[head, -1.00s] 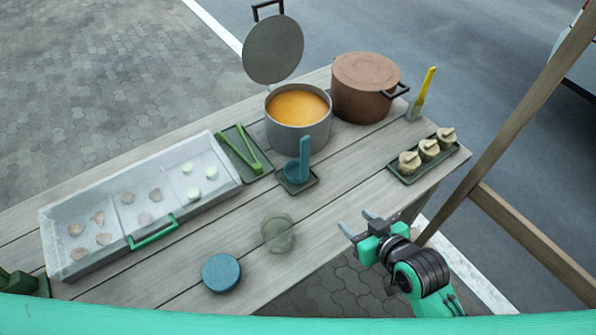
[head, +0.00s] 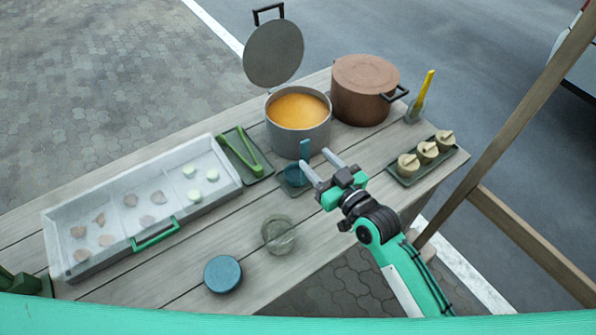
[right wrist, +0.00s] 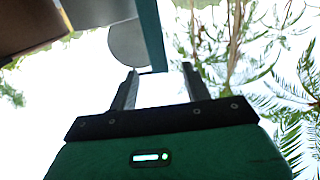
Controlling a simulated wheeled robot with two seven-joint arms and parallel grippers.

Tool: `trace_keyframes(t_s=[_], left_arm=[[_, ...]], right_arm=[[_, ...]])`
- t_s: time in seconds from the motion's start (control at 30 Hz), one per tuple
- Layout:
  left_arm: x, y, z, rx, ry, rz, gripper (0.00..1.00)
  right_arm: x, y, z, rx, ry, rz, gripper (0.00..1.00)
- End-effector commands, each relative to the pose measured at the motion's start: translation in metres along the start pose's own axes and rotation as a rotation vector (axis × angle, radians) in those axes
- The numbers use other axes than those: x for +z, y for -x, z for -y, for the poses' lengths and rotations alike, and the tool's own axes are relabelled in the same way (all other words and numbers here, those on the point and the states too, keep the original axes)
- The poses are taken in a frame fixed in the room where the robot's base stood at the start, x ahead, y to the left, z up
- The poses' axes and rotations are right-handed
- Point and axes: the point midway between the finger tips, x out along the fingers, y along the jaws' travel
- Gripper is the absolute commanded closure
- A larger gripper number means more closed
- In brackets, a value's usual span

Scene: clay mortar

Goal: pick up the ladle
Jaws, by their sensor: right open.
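The blue ladle (head: 305,149) stands upright on a small dark tray (head: 303,190) in front of the soup pot. In the head view its bowl is low on the tray and its handle rises behind my gripper's fingers. My right gripper (head: 315,159) is open and empty, with its fingertips close to the handle. In the right wrist view the blue handle (right wrist: 151,35) shows just beyond and between the open fingertips (right wrist: 160,72). I cannot tell whether the handle is between the fingers in depth. My left gripper is not in view.
A grey pot (head: 300,140) of orange soup with a raised lid (head: 273,55) stands behind the ladle. A brown pot (head: 362,92) is to the right.

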Motion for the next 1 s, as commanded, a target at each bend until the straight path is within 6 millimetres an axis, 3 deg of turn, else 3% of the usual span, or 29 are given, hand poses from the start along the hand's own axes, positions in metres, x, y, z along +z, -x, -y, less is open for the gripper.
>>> trace_keyframes(t_s=[0.27, 0.6, 0.87, 0.9, 1.0], left_arm=[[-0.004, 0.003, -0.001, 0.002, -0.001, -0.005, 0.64], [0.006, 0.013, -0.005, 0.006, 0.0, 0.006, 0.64], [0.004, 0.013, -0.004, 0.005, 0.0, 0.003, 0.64], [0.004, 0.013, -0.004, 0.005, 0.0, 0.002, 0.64], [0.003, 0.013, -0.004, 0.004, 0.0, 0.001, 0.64]], right_arm=[[0.001, -0.021, 0.0, -0.001, -0.001, 0.001, 0.51], [0.006, -0.063, -0.003, 0.0, 0.0, 0.0, 0.51], [0.008, -0.067, -0.003, 0.0, 0.0, 0.001, 0.51], [0.008, -0.067, -0.003, 0.0, 0.0, 0.001, 0.53], [0.007, -0.066, -0.003, 0.0, 0.0, 0.001, 0.72]])
